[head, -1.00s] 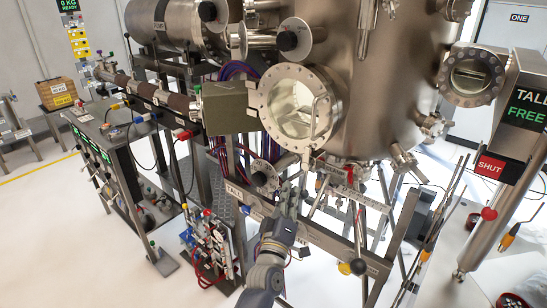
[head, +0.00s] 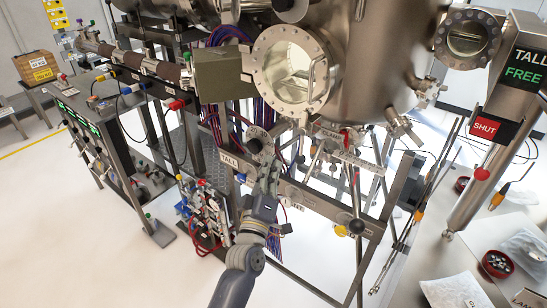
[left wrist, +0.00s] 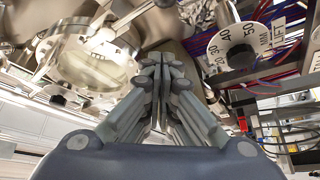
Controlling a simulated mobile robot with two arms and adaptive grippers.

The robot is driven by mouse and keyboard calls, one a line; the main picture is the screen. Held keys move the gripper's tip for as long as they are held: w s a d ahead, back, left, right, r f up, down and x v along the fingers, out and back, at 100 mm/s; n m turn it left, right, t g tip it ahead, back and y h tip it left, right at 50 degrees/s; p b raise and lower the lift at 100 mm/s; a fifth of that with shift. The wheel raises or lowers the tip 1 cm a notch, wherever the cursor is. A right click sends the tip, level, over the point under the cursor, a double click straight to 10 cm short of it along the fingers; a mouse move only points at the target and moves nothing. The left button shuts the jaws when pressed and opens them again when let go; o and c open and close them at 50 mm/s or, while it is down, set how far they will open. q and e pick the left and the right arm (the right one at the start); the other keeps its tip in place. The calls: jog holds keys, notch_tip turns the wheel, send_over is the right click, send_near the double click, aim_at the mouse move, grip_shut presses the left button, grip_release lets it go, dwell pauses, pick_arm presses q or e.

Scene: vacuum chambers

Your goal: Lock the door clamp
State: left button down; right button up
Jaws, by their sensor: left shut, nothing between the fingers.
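The round chamber door (head: 262,75), with its bolted metal rim, glass window and upright handle bar, stands at the front of the steel chamber. Below and right of it, a label reading CLAMP (head: 327,134) sits beside a small red part (head: 349,139); I cannot tell the clamp's position. My left gripper (head: 266,166) is below the door, to the left of the clamp label, its fingers pointing up. In the left wrist view its fingers (left wrist: 161,66) are together and empty, with the door (left wrist: 85,62) to their left. My right gripper is out of view.
A numbered dial (head: 258,143) is just above my left gripper; in the left wrist view the dial (left wrist: 232,49) is at the right. A frame beam (head: 318,204) and a black-knobbed lever (head: 357,225) are to the right. Red and blue cables hang behind.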

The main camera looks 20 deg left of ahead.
pick_arm(q)
jog(key=v, duration=0.3)
jog(key=shift+s+b, duration=0.3)
jog(key=shift+s, duration=0.05)
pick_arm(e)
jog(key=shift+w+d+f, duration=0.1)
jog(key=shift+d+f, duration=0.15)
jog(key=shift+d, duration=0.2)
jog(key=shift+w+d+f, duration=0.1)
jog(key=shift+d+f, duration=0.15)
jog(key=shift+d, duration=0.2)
pick_arm(q)
jog(key=shift+d, duration=0.1)
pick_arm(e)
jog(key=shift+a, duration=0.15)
